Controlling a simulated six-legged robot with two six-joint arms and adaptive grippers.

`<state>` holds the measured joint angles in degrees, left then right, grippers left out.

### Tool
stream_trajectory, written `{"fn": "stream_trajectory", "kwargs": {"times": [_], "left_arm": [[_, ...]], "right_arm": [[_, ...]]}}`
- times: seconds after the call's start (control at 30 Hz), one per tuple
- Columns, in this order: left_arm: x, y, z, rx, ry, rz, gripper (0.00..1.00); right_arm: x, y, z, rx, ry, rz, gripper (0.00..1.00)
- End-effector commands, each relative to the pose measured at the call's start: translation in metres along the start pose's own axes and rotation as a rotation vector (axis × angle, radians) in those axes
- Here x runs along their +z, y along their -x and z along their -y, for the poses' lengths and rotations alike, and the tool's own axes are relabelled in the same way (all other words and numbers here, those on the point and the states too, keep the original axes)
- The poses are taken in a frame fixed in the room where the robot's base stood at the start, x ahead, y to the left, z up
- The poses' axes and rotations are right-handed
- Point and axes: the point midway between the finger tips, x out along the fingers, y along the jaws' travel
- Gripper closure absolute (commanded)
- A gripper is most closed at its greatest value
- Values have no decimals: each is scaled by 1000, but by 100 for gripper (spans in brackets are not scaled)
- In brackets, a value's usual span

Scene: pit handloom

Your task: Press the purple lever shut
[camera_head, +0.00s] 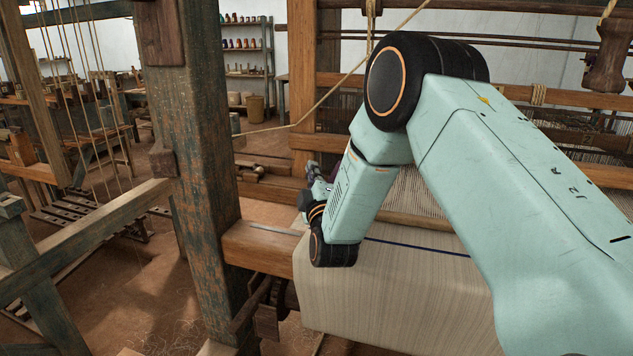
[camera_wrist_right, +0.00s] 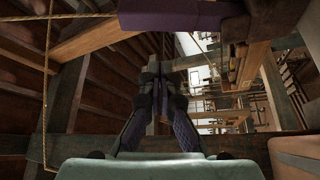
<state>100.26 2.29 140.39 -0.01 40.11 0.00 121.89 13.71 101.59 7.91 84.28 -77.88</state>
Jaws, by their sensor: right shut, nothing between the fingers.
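A purple block-like piece (camera_wrist_right: 172,15), which looks like the lever, crosses the top of the right wrist view. Its full length is cut off by the frame. My left gripper is not in view.
A worn wooden post (camera_head: 208,150) stands left of my right arm. Pale cloth (camera_head: 400,300) covers the beam below it. A rope (camera_head: 300,122) runs to the loom frame. Another rope (camera_wrist_right: 45,100) hangs in the wrist view. Open floor (camera_head: 130,290) lies at the left.

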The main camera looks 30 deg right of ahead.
Motion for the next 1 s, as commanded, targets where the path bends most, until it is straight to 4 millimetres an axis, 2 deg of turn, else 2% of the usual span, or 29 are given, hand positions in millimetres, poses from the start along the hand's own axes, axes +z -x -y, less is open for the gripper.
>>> {"fn": "stream_trajectory", "kwargs": {"times": [0.07,0.1,0.2,0.4,1.0], "left_arm": [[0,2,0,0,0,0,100],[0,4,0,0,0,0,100],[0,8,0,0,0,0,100],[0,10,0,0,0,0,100],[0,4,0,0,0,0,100]], "right_arm": [[0,-13,-1,2,0,0,100],[10,-9,0,-4,0,6,100],[22,-5,0,-3,0,4,100],[36,-1,0,-1,0,1,100],[40,2,2,20,-33,0,100]]}}
